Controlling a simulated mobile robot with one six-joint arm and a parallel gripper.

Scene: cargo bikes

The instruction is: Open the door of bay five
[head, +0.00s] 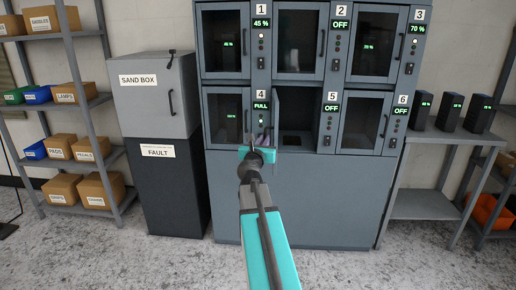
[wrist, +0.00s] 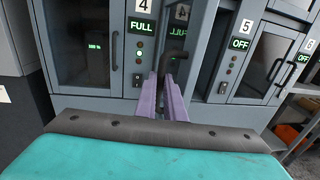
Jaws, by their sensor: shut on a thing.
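The bay five door is swung out from the grey cabinet (head: 290,200), hinged on its left beside the bay four panel. In the wrist view its outer face (wrist: 184,32) mirrors the "4" and "FULL" signs. My gripper (head: 262,139) is in front of the cabinet, below the bay four display. In the wrist view its purple fingers (wrist: 167,82) are shut on the dark door handle (wrist: 178,56). The bay five opening (head: 298,115) shows dark inside. Its panel (head: 331,108) reads "OFF". My gripper partly hides the door's lower part in the head view.
The bay four door (head: 225,118) and bay six door (head: 362,120) are shut. A sand box (head: 158,95) stands left of the cabinet. A grey table (head: 425,205) with black batteries (head: 450,112) stands right. The floor (head: 370,270) in front is clear.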

